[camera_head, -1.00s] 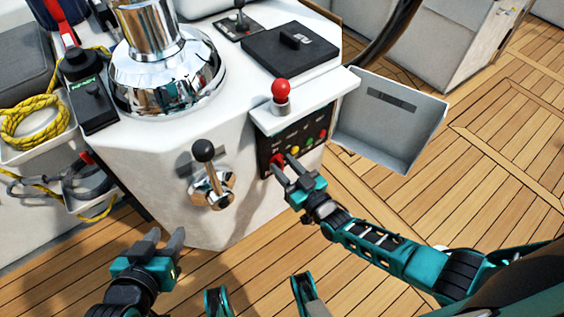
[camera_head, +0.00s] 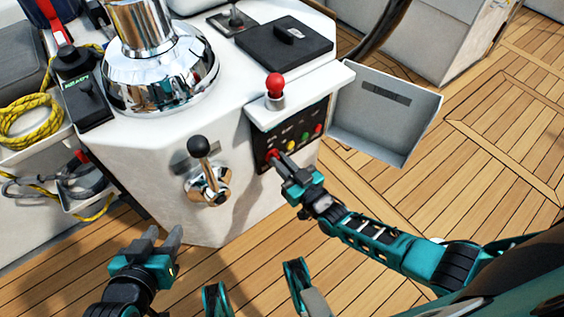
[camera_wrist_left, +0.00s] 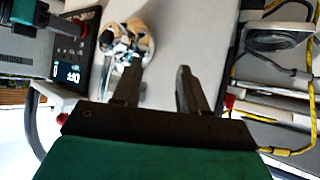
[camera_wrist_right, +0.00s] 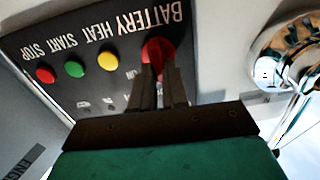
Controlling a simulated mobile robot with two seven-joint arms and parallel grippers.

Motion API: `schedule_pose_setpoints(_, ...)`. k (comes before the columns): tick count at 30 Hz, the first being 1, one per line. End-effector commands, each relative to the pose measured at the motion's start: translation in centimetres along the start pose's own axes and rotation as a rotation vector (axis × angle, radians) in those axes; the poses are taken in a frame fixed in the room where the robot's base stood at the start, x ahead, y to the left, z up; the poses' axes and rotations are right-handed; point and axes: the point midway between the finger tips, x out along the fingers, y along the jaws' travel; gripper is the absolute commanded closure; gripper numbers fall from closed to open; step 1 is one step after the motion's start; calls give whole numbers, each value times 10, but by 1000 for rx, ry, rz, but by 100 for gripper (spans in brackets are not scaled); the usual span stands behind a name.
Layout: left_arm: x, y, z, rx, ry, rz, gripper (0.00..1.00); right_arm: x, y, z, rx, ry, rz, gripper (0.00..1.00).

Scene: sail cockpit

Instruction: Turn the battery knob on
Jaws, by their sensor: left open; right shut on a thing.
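The red battery knob (camera_wrist_right: 157,50) sits on the black engine panel (camera_wrist_right: 105,78), under the printed word BATTERY, in the right wrist view. In the head view the knob (camera_head: 272,155) is at the panel's lower left end. My right gripper (camera_wrist_right: 160,72) is shut on the knob, its fingertips on either side of the knob's grip. The fingers hide part of the knob, so its exact angle is hard to tell. My left gripper (camera_head: 165,238) is open and empty over the deck, low and left of the panel; its fingers also show in the left wrist view (camera_wrist_left: 155,85).
Yellow (camera_wrist_right: 107,60), green (camera_wrist_right: 74,68) and red (camera_wrist_right: 46,75) buttons line the panel. A red-topped lever (camera_head: 275,88) stands on the ledge above. A chrome throttle lever (camera_head: 205,170) projects left of the panel. An open white bin (camera_head: 385,120) is at right.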

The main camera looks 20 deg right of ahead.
Motion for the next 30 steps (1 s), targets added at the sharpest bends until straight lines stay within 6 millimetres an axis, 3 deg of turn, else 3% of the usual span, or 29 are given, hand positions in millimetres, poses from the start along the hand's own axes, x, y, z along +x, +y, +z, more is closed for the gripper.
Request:
schedule_pose_setpoints(11, 4, 1, 6, 0, -5, 4, 57, 1, 3, 1, 228, 2, 0, 100)
schedule_pose_setpoints(30, 13, 7, 12, -2, -2, 22, 57, 1, 8, 5, 835, 1, -1, 100)
